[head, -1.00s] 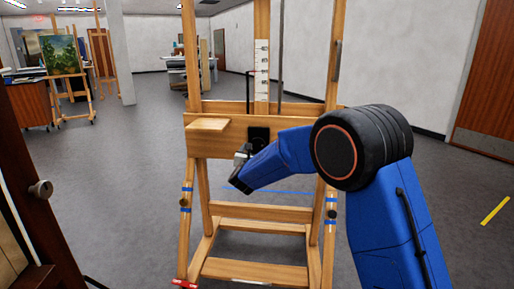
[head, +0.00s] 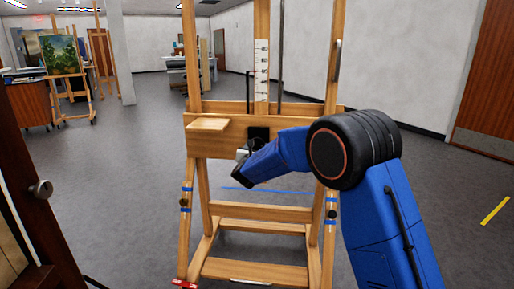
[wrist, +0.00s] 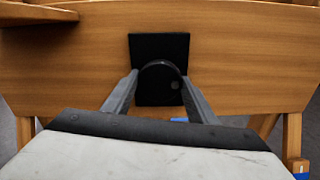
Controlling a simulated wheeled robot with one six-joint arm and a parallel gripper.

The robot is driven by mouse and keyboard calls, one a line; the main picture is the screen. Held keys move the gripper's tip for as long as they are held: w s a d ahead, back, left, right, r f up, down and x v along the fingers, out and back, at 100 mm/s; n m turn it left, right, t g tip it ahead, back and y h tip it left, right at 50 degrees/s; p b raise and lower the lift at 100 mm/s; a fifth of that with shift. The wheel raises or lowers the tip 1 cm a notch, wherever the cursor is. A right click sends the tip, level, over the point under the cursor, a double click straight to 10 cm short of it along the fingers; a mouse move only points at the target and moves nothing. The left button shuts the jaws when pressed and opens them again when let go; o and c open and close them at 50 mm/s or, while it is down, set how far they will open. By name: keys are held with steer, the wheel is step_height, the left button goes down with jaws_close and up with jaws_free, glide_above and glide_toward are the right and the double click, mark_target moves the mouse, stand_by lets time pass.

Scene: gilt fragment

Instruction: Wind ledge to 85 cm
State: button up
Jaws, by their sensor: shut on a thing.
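The wooden easel (head: 196,60) stands upright in front of me. Its ledge (head: 222,144) is a wide wooden board across the posts; it also fills the back of the wrist view (wrist: 60,70). A white scale strip (head: 262,70) with dark marks runs up the mast above the ledge; its figures are too small to read. A black square plate (wrist: 147,45) is on the board's front. A round dark knob (wrist: 160,74) sits before the plate, between the two fingers of my gripper (wrist: 159,84). The gripper is shut on the knob. In the head view my gripper (head: 243,153) is partly hidden by its own arm.
A small wooden shelf (head: 208,124) juts out at the ledge's left. A dark wooden frame with a knob (head: 41,189) stands close on the left. A painting on another easel (head: 60,56) is far left. Grey floor (head: 110,180) is open around the easel.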

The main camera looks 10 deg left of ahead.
steer(key=shift+n, duration=0.4)
steer(key=n, duration=0.4)
steer(key=shift+n, duration=0.3)
steer(key=n, duration=0.5)
steer(key=shift+f+n, duration=0.1)
steer(key=shift+n, duration=0.2)
steer(key=n, duration=1.5)
steer(key=shift+f+y, duration=0.1)
steer(key=shift+y, duration=0.3)
steer(key=n, duration=1)
steer(key=shift+n, duration=2.5)
